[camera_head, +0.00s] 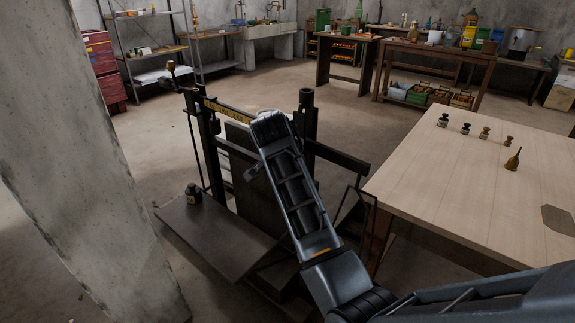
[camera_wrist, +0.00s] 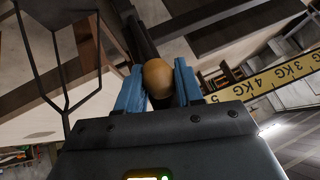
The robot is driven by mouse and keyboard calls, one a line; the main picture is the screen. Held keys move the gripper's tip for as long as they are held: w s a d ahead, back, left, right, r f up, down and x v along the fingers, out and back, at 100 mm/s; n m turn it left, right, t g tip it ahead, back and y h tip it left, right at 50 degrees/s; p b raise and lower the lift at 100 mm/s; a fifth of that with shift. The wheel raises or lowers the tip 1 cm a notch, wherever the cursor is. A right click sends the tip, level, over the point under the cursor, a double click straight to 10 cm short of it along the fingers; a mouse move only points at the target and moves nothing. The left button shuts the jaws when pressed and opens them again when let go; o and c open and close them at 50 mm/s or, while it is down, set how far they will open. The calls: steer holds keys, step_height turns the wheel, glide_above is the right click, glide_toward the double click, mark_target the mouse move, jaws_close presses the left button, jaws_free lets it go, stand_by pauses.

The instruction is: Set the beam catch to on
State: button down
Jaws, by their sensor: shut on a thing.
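The beam scale's dark beam with a yellow kilogram strip (camera_head: 228,112) runs across the upper part of the scale in the head view. The strip also shows at the right in the wrist view (camera_wrist: 268,80). My gripper (camera_head: 267,122) is at the beam, between the scale's two posts, and hides part of it. In the wrist view its blue fingers are shut on a tan rounded knob (camera_wrist: 158,78) at the end of a dark bar, which looks like the beam catch handle. In the head view the knob is hidden behind my gripper. Whether the catch is on or off cannot be told.
A dark weight (camera_head: 193,194) stands on the scale's platform (camera_head: 215,236). A wooden table (camera_head: 462,190) at the right carries several small weights and a brass-coloured piece (camera_head: 513,159). A concrete pillar (camera_head: 85,160) stands at the left. Open floor lies behind the scale.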

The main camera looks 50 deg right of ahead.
steer(key=shift+d, duration=0.1)
steer(key=c, duration=0.8)
jaws_free()
steer(key=v, duration=0.7)
steer(key=shift+a+r+b, duration=0.25)
steer(key=shift+r+b, duration=0.05)
steer(key=shift+b, duration=0.1)
steer(key=shift+s, duration=0.1)
